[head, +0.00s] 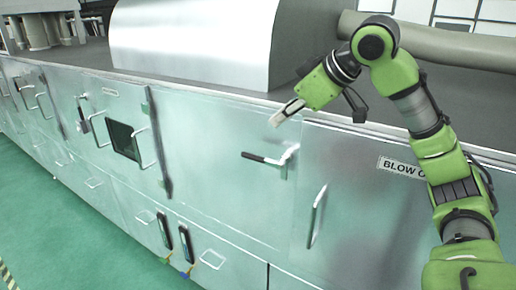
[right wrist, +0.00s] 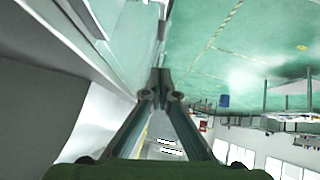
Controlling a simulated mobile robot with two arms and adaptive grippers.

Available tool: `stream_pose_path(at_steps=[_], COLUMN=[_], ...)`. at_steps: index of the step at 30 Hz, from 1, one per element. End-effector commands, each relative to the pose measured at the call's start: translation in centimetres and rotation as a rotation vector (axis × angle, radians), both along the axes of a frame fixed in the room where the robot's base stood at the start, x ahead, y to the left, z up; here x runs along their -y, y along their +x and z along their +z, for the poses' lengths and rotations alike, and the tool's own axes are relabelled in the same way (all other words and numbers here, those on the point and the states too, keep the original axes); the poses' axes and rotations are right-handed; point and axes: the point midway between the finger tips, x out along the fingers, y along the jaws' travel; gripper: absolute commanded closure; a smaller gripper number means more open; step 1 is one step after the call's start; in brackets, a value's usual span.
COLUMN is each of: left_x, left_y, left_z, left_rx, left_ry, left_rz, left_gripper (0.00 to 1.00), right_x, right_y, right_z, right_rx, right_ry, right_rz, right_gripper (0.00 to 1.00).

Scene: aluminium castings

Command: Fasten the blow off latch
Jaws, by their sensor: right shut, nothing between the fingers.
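The blow off panel (head: 352,210) is the metal door at the right, with a "BLOW O…" label (head: 400,167) partly covered by my right arm. A latch (head: 284,162) with a black-gripped lever sits at the panel's left edge, its lever lying nearly level and pointing left. A vertical bar handle (head: 317,216) is on the panel. My right gripper (head: 275,121) is shut and empty, above and slightly left of the latch, apart from it. In the right wrist view its fingertips (right wrist: 160,80) meet. My left gripper does not show.
More metal doors with handles run left along the machine, including one with a dark window (head: 124,140). A curved metal hood (head: 195,45) stands on top. The green floor (head: 45,215) in front is clear at the left.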

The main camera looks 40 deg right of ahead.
Motion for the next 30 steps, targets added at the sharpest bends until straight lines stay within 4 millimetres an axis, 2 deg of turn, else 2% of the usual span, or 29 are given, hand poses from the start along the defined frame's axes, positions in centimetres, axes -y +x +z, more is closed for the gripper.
stream_pose_path(at_steps=[10, 14, 27, 30], left_x=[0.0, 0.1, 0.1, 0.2], left_y=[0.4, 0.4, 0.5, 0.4], left_z=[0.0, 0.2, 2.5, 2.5], left_rx=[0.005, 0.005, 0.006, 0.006], left_ry=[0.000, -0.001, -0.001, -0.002], left_rz=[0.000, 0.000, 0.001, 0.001], left_gripper=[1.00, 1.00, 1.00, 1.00], right_x=[0.0, -0.2, -1.5, -1.1], right_y=[0.1, 0.7, 6.9, 7.0], right_z=[0.0, -0.7, -6.8, -8.5], right_rx=[-0.001, -0.002, -0.006, -0.005], right_ry=[0.001, 0.002, 0.004, -0.001], right_rz=[0.000, 0.001, 0.002, -0.001], right_gripper=[1.00, 1.00, 1.00, 1.00])
